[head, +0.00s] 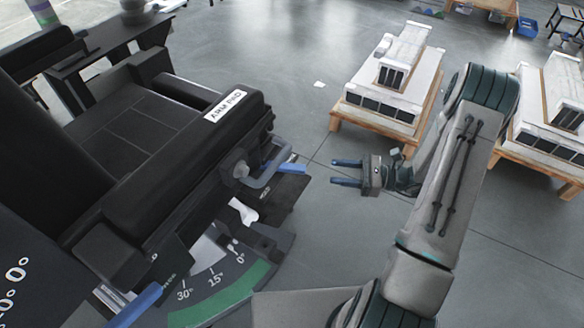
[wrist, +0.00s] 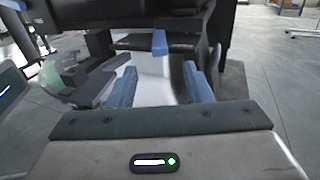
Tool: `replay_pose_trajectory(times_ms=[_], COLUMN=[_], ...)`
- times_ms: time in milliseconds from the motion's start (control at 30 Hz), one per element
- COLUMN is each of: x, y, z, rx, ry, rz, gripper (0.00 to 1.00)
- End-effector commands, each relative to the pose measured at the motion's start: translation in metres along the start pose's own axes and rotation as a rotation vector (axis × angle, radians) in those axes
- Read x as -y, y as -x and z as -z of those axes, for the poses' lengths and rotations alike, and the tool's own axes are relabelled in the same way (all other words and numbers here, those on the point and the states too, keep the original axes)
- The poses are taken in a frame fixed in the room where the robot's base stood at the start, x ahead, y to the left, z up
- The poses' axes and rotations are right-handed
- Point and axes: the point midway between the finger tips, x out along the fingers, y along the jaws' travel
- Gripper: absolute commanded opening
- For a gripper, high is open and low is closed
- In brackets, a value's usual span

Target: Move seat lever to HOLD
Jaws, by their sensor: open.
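The black seat (head: 135,130) fills the left of the head view. A bent grey handle (head: 265,172) on its near right side has a blue bar (head: 292,168) beside it; which part is the seat lever I cannot tell for sure. In the wrist view a blue tip (wrist: 160,42) points toward me, centred ahead of my fingers. My gripper (head: 334,172) is open and empty, a short gap to the right of the blue bar. In the wrist view its two blue fingers (wrist: 160,72) stand apart with nothing between them. No HOLD marking is readable.
A dial (head: 225,290) marked 0°, 15° and 30° with a green band lies below the seat. Another blue bar (head: 140,303) is at lower left. A wooden pallet with white boxes (head: 345,122) stands behind my gripper. Grey floor is open between seat and pallet.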

Motion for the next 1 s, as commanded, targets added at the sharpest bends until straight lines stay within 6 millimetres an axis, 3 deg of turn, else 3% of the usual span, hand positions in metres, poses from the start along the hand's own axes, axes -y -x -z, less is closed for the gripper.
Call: replay_pose_trajectory(times_ms=[600,800,1000], x=[-0.001,-0.001,-0.001], y=[-0.114,-0.131,-0.134], z=[-0.001,0.000,0.000], rx=[0.000,-0.001,-0.001], ry=[0.000,0.001,0.001], rz=[-0.005,-0.004,-0.002], gripper=[0.46,0.46,0.46])
